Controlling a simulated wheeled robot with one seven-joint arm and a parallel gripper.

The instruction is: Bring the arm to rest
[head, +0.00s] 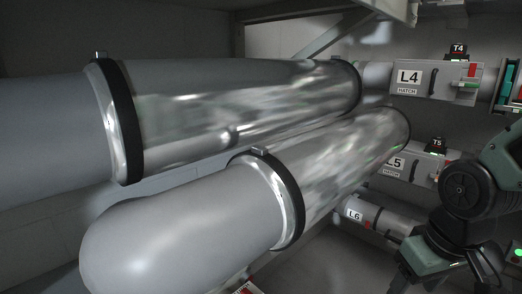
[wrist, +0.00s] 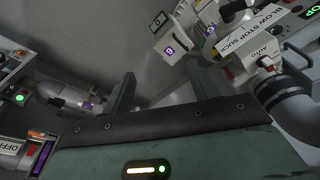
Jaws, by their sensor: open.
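My arm (head: 468,190) shows at the right edge of the head view, dark with green-grey covers, folded in front of the tubes' hatch ends. In the wrist view my gripper (wrist: 160,90) has its two dark fingers standing well apart. It is open, and nothing shows between the fingers but grey wall and floor behind. A clear grasp of the gripper's place in the head view is not possible.
Large tubes with clear sections (head: 240,100) fill the left and middle. In the wrist view a BLOW STOP SUCK panel (wrist: 250,45) is upper right; a box with a green light (wrist: 19,97) is left.

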